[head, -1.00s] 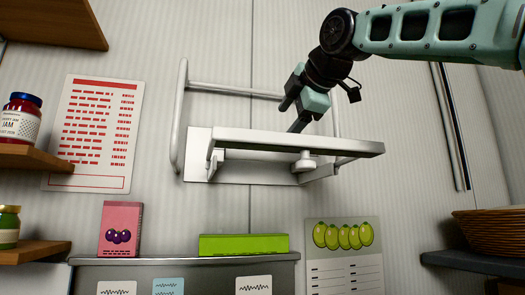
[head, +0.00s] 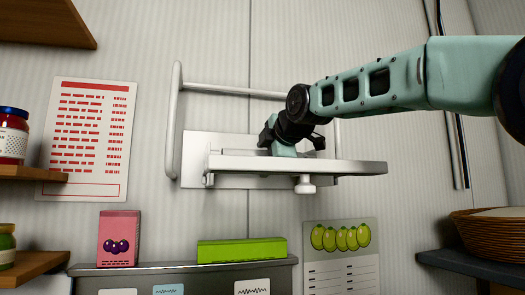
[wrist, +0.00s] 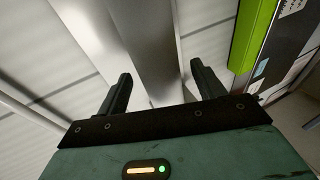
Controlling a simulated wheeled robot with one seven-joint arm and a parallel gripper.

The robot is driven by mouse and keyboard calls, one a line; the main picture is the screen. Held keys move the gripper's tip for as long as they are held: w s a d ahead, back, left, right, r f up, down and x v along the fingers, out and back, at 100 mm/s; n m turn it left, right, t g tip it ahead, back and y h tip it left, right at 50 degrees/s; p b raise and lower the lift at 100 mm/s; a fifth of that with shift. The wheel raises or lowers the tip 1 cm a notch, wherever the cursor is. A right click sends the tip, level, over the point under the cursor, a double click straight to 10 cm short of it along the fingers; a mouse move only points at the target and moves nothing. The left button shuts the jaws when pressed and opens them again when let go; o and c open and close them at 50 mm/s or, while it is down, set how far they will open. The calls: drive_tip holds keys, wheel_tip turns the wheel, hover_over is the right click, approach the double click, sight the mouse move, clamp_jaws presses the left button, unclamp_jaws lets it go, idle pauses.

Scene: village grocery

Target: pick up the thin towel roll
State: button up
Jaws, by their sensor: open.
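My gripper (wrist: 161,78) is open in the wrist view, with its two dark fingers apart. A long pale grey bar or roll (wrist: 143,45) runs between and beyond the fingers; I cannot tell whether it is the thin towel roll or part of the rack. In the head view my gripper (head: 282,148) is down at the white wall rack (head: 300,167), behind its front board, which hides the fingertips. A pale strip (head: 235,154) shows behind the board to the left of the gripper; I cannot tell if it is the roll. No contact is visible.
A lime-green box (head: 242,250) and a pink box (head: 119,238) stand on the grey cabinet below the rack. The green box also shows in the wrist view (wrist: 250,35). Jars stand on shelves at left; a basket (head: 490,235) sits at right. A white rail frames the rack.

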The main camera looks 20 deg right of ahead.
drive_tip(key=shift+w+f, duration=0.1)
drive_tip(key=shift+w, duration=0.15)
drive_tip(key=c, duration=1.1)
drive_tip(key=shift+r, duration=4.95)
